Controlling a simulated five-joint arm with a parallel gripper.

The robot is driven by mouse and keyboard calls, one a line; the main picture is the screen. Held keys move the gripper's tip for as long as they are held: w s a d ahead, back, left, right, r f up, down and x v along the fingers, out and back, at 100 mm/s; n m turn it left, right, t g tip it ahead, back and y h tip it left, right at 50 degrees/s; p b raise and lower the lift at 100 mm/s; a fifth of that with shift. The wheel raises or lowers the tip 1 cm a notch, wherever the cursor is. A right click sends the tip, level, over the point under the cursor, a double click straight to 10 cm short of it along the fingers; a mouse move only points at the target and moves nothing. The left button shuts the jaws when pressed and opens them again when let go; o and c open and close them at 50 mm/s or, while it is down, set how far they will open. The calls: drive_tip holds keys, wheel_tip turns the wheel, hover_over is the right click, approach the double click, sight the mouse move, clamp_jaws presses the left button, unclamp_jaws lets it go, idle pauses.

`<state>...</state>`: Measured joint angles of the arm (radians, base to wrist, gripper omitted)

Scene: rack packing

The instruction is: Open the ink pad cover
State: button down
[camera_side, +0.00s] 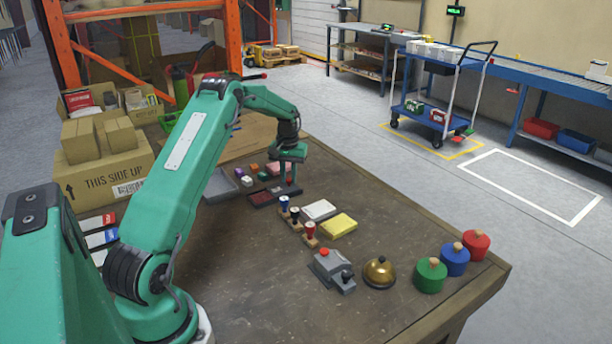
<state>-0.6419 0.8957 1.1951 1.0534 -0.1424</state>
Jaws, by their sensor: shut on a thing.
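The ink pad (262,199) lies on the brown table below my gripper, a flat dark case with a dark red area showing. Its dark cover (289,190) is at the right side of the case, by my fingertips. How far the cover is raised is too small to tell. My gripper (287,181) points down at the ink pad and is shut on what looks like the edge of the cover. The fingers hide part of that edge.
Small coloured blocks (247,181) and a grey tray (219,188) lie to the left. Stamps in a wooden holder (297,222), white (319,210) and yellow (339,225) pads, a bell (379,272) and coloured pots (430,276) stand nearer. The table's front middle is clear.

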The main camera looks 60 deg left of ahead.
drive_tip(key=shift+w+a+r, duration=0.1)
drive_tip(key=shift+w, duration=0.6)
drive_tip(key=c, duration=1.3)
unclamp_jaws()
wheel_tip(320, 180, up, 8)
